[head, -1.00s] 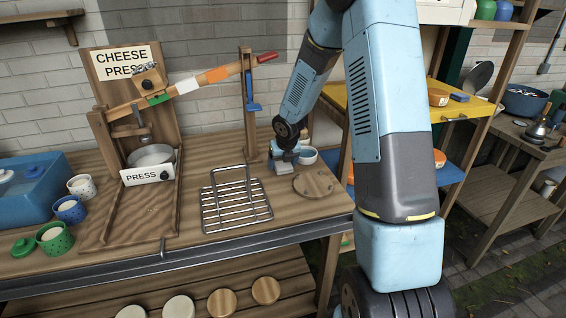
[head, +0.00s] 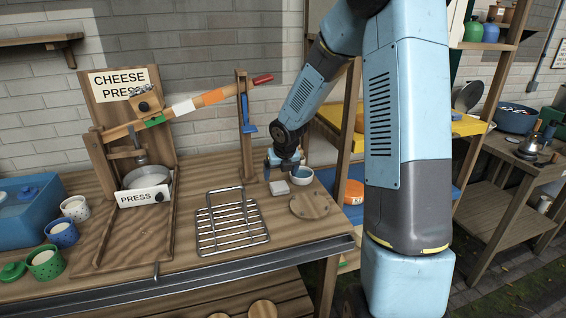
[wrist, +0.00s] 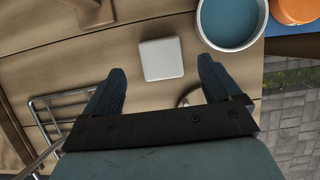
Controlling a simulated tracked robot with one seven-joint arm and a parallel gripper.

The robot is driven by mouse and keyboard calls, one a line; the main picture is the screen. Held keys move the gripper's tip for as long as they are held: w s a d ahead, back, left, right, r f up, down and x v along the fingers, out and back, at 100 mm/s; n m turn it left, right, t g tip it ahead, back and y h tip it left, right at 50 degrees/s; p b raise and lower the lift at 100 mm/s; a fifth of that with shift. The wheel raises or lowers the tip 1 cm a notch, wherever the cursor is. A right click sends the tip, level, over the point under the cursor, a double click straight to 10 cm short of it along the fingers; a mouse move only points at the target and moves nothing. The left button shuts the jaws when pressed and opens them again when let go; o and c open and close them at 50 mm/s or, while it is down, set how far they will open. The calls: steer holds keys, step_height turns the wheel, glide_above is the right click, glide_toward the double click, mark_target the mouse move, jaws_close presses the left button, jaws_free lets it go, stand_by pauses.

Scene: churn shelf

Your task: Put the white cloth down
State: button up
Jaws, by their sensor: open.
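The white cloth (head: 279,188) is a small folded square. It lies flat on the wooden bench top (head: 190,222), between the wire rack and the blue-and-white bowl. In the wrist view the cloth (wrist: 161,59) lies just beyond and between my two fingertips, with bare wood around it. My gripper (head: 281,170) is over the bench, just behind and above the cloth. In the wrist view my gripper (wrist: 162,82) has its fingers spread wide with nothing between them.
The bowl (head: 303,176) stands close to the right of my gripper. A wire rack (head: 232,222) and a round wooden board (head: 315,207) lie in front. The cheese press (head: 140,196) stands left, its upright post (head: 246,125) near my gripper.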

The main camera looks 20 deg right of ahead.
steer(key=s+r+m+h, duration=0.2)
steer(key=s+r+m, duration=1.7)
steer(key=r, duration=0.1)
steer(key=s+r+m+t+y, duration=0.1)
steer(key=s+r+m, duration=0.3)
steer(key=s+m, duration=1.2)
steer(key=shift+r+m+y, duration=0.2)
steer(key=shift+m+y, duration=0.3)
